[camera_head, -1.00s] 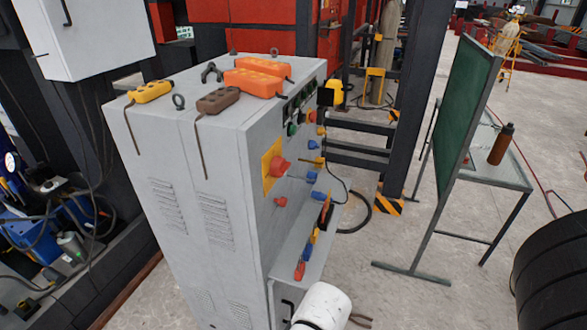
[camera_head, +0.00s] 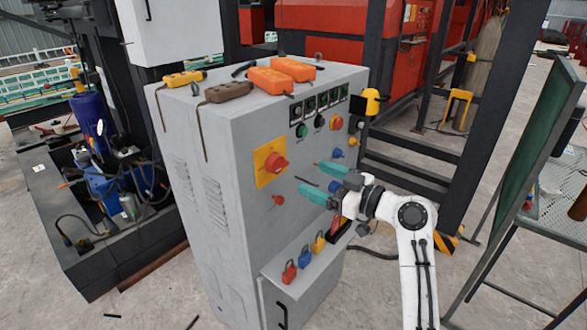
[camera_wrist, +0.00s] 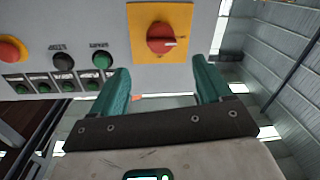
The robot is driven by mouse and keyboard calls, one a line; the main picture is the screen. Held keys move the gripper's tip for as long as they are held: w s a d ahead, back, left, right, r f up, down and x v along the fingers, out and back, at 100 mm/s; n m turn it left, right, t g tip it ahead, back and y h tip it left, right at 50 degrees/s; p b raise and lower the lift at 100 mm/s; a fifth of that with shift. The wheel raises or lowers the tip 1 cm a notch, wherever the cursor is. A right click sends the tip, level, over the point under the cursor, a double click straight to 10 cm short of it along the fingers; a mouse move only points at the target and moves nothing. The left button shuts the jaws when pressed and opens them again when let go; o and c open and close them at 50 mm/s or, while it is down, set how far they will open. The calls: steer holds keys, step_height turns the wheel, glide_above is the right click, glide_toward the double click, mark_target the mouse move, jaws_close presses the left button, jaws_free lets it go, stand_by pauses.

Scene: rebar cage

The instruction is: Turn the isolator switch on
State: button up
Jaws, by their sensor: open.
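The isolator switch (camera_head: 276,162) is a red rotary knob on a yellow square plate, on the front of the grey cabinet (camera_head: 240,215). The wrist view, which looks upside down, shows the knob (camera_wrist: 160,37) at top centre, its pale mark toward the right. My gripper (camera_head: 308,178) has teal fingers, open and empty. It is in front of the panel, to the right of the knob in the head view. In the wrist view the knob lies beyond the gap between the fingers (camera_wrist: 162,72), apart from them.
A green button (camera_head: 302,130), a black button (camera_head: 319,121) and a red emergency-stop button (camera_head: 336,122) are on the panel. Blue sockets are near my gripper. A lower ledge holds padlocks (camera_head: 304,256). A green board (camera_head: 550,160) stands right.

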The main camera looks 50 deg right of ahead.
mark_target(283, 167)
steer(key=w, duration=0.3)
steer(key=w+p, duration=0.1)
steer(key=w, duration=0.2)
steer(key=w+a+p, duration=0.1)
steer(key=w, duration=0.2)
steer(key=shift+w+a, duration=0.1)
steer(key=shift+w, duration=0.25)
steer(key=shift+c, duration=0.2)
steer(key=c, duration=0.9)
steer(key=shift+c, duration=0.2)
